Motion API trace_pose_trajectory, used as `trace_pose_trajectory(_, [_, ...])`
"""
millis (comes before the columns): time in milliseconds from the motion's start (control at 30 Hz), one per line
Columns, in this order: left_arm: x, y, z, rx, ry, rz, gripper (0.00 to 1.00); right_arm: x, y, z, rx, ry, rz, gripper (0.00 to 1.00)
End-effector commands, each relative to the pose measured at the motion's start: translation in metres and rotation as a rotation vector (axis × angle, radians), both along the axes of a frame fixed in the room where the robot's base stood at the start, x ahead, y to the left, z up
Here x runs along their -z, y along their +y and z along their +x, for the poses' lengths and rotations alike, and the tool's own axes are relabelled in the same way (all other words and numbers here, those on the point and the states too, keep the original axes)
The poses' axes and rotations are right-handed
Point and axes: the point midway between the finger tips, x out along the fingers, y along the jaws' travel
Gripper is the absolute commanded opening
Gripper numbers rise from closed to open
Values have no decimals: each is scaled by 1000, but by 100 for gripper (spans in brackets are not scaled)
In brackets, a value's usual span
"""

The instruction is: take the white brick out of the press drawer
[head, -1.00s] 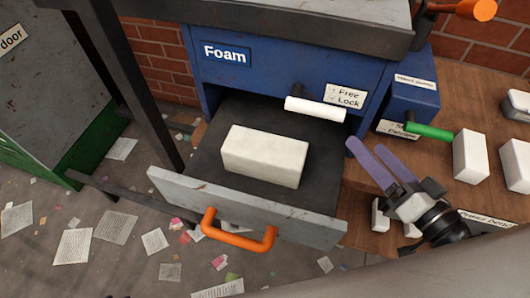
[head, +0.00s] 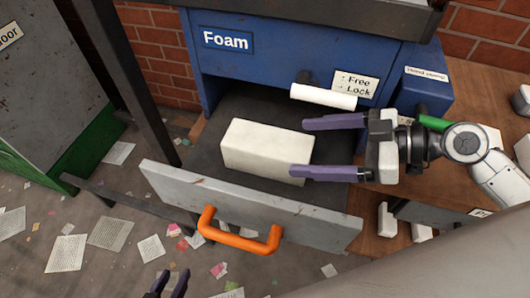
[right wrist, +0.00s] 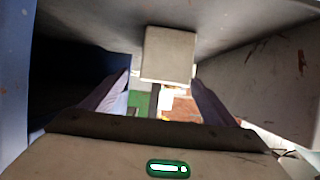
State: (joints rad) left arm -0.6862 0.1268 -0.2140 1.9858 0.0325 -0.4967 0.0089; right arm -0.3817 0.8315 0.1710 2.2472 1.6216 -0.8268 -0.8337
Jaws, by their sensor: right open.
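The white brick (head: 262,150) lies in the open press drawer (head: 250,210), on its dark floor, under the blue housing marked Foam. My right gripper (head: 299,148) comes in from the right with its purple fingers apart at the brick's right end. The front finger overlaps the brick's lower right corner in the head view. In the right wrist view the brick's end face (right wrist: 168,54) shows between and beyond the open fingers (right wrist: 160,92); no contact is visible. My left gripper (head: 166,283) shows only as two separated fingertips at the bottom edge, with nothing visible between them.
An orange handle (head: 240,232) is on the drawer front. A white lever (head: 323,96) marked Free and Lock sticks out above the drawer's right side. A wooden bench (head: 470,85) with white blocks is at the right. Paper scraps litter the floor at the left.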

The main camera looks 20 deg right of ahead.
Motion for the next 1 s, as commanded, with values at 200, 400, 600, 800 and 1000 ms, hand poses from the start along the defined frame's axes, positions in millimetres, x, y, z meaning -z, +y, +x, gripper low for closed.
trace_pose_trajectory(200, [-4,1,0,-1,1,0,31,9,24,16,2,-3,7,80])
trace_pose_trajectory(400, [-4,2,-1,-2,2,1,31,15,35,22,1,0,6,80])
trace_pose_trajectory(600, [-10,3,-1,-5,3,1,31,26,59,32,1,0,10,80])
trace_pose_trajectory(800, [-11,3,-1,-5,2,1,31,36,74,42,3,0,6,80])
trace_pose_trajectory(1000, [-9,4,-2,-6,5,2,31,38,74,43,3,1,3,80])
